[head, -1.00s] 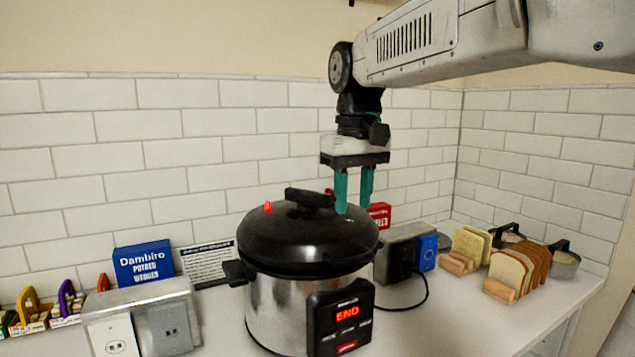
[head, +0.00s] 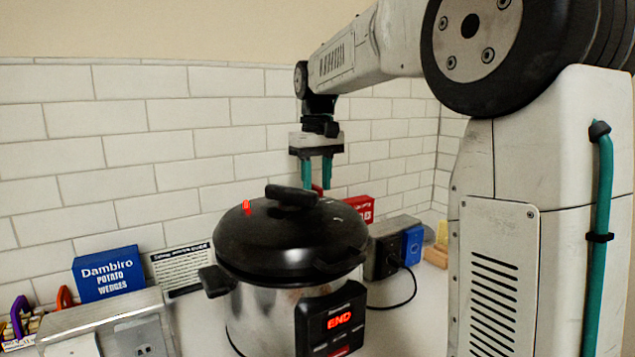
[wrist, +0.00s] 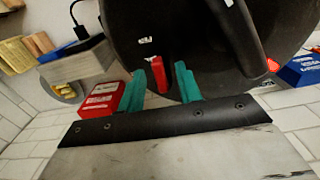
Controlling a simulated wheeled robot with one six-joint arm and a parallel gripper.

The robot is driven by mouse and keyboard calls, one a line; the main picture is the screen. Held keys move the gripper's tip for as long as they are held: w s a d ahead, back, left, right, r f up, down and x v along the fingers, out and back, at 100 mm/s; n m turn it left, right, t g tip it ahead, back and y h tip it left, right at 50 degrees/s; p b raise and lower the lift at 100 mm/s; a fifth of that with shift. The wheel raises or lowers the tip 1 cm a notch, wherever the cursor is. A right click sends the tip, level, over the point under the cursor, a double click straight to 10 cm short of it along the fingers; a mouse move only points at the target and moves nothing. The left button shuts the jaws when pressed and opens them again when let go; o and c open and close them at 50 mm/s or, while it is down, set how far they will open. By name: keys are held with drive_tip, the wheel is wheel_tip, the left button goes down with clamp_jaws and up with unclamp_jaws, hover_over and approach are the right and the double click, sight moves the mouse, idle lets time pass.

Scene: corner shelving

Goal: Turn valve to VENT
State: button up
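The pressure cooker (head: 290,250) stands on the counter with its black lid on, and its display reads END. A red valve lever (wrist: 160,75) sits on the lid behind the handle. Only a sliver of this valve (head: 318,189) shows in the head view. My gripper (head: 317,185) points down at the back of the lid. In the wrist view its teal fingers (wrist: 160,80) are open, one on each side of the red lever. I cannot tell whether they touch it. A small white mark (wrist: 145,40) is on the lid near the lever, too small to read.
The black lid handle (head: 291,195) rises close in front of my gripper. A red pin (head: 248,207) is on the lid's left. A red box (head: 360,208), outlet block (head: 385,258), blue Dambiro box (head: 108,273) and printed card (head: 182,268) stand nearby. The tiled wall is behind.

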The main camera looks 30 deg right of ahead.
drive_tip(key=shift+d+f, duration=0.1)
drive_tip(key=shift+f, duration=0.15)
clamp_jaws()
drive_tip(key=shift+n, duration=0.3)
drive_tip(key=n, duration=0.2)
drive_tip(key=d+n, duration=0.1)
drive_tip(key=n, duration=0.1)
drive_tip(key=shift+w+d+n, duration=0.1)
drive_tip(key=shift+n, duration=0.2)
drive_tip(key=n, duration=0.4)
drive_tip(key=shift+w+d+n, duration=0.3)
drive_tip(key=shift+d, duration=0.1)
